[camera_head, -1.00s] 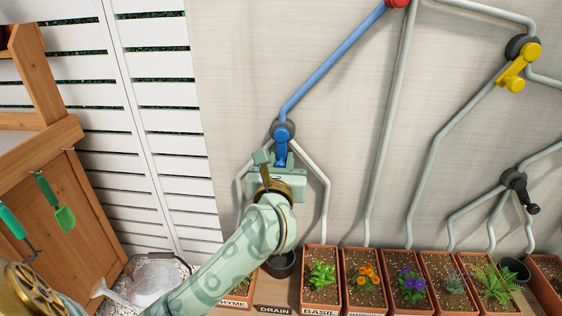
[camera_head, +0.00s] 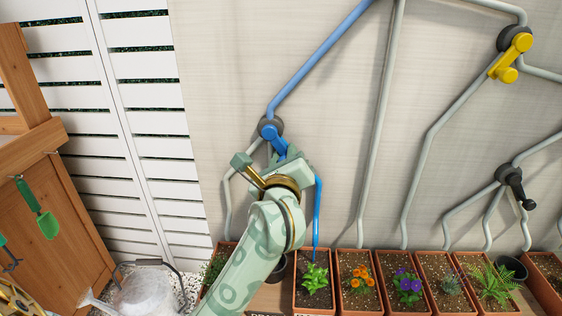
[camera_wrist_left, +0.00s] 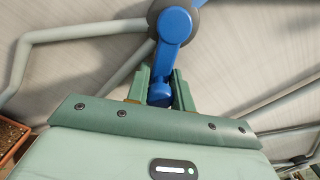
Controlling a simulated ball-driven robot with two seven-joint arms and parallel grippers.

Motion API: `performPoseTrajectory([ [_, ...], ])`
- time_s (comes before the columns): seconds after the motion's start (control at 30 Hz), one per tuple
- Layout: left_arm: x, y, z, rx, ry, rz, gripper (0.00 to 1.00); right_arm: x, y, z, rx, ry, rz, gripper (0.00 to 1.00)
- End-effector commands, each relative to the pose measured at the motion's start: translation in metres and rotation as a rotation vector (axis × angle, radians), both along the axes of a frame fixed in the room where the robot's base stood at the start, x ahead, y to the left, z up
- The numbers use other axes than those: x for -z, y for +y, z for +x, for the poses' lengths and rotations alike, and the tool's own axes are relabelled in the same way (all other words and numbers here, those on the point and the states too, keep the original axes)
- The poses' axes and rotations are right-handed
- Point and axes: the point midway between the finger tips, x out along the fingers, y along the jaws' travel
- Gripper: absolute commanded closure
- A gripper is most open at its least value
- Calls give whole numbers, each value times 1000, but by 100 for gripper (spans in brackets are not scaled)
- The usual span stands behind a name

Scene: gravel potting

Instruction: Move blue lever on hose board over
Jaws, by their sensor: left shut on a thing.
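The blue lever (camera_head: 276,143) sits on a dark round valve on the wall-mounted hose board (camera_head: 330,120). It tilts down to the right in the head view. My left gripper (camera_head: 285,158) is shut on the lever's lower end. In the left wrist view, the blue lever (camera_wrist_left: 174,45) runs down between the two green fingers (camera_wrist_left: 160,90), its knob between them. A blue pipe (camera_head: 320,60) comes into the valve from above. The lower right branch (camera_head: 317,215) is blue, and the lower left branch (camera_head: 227,200) is grey. My right gripper is not in view.
A yellow lever (camera_head: 513,55) and a black lever (camera_head: 512,180) sit on other valves to the right. Planters with small plants, one with orange flowers (camera_head: 361,280), line the shelf below. A watering can (camera_head: 145,292) stands at lower left.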

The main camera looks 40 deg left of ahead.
Motion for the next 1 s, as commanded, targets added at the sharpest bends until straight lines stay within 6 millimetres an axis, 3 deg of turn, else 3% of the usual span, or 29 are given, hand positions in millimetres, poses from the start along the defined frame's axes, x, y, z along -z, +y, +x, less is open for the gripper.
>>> performPoseTrajectory([
  [0.77, -3, -5, 3, 1, -57, -101, 100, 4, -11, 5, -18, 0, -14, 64],
  [0.8, -3, -5, 3, 1, -57, -101, 69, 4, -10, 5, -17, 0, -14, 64],
  [0.83, -3, -5, 3, 1, -57, -101, 60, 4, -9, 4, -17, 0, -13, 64],
  [0.87, -3, -5, 3, 1, -57, -101, 56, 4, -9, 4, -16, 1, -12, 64],
  [1.0, -3, -5, 3, 2, -58, -99, 56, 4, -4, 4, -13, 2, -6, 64],
])
